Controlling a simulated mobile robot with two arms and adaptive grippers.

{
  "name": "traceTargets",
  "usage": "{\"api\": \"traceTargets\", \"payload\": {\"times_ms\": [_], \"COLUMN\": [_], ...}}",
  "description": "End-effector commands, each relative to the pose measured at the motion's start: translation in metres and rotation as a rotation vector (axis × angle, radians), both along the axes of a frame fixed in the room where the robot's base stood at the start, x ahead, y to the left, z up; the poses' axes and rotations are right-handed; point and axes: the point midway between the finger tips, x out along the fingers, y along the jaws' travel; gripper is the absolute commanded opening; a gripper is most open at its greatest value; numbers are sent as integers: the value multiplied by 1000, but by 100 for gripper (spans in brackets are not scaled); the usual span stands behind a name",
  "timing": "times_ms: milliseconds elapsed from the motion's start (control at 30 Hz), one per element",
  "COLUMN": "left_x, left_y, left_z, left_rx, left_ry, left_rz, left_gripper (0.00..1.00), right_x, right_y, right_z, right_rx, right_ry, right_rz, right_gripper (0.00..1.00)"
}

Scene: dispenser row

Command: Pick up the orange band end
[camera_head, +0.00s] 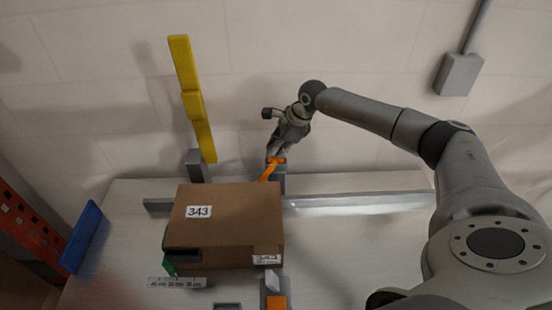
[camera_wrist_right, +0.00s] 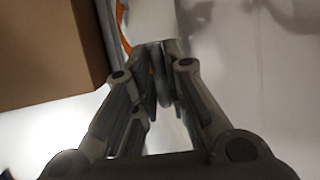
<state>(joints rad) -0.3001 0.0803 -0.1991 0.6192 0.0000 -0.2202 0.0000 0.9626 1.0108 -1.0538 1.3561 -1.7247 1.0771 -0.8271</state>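The orange band end (camera_head: 268,171) shows as a short strip at the top of a grey post behind the cardboard box. In the right wrist view the orange band (camera_wrist_right: 122,25) runs beside a pale upright part, and a thin orange sliver shows between the fingers. My right gripper (camera_head: 277,151) points down at the orange band end. In the wrist view its fingers (camera_wrist_right: 160,95) are drawn close together, seemingly on the band, though their tips are dark and partly hidden. My left gripper is not in view.
The box (camera_head: 228,225) labelled 343 stands on the pale table (camera_head: 345,245). A tall yellow strip (camera_head: 190,90) rises behind it on the left. A blue panel (camera_head: 82,237) is at the left edge.

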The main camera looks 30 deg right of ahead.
Motion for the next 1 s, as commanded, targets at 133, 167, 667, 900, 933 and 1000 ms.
{"api": "traceTargets", "payload": {"times_ms": [133, 167, 667, 900, 933, 1000], "left_x": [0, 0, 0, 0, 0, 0], "left_y": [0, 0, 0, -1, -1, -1], "left_z": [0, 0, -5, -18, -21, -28], "left_rx": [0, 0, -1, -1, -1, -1], "left_ry": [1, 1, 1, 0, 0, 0], "left_rz": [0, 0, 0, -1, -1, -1], "left_gripper": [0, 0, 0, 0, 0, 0], "right_x": [0, 0, 3, -8, -12, -20], "right_y": [0, 0, -1, 8, 10, 18], "right_z": [0, 0, 16, 46, 50, 63], "right_rx": [0, 0, 1, -1, -2, -1], "right_ry": [-1, -1, -9, -10, -9, -10], "right_rz": [0, 0, -2, 2, 1, 4], "right_gripper": [0, 0, 0, 0, 0, 0]}}
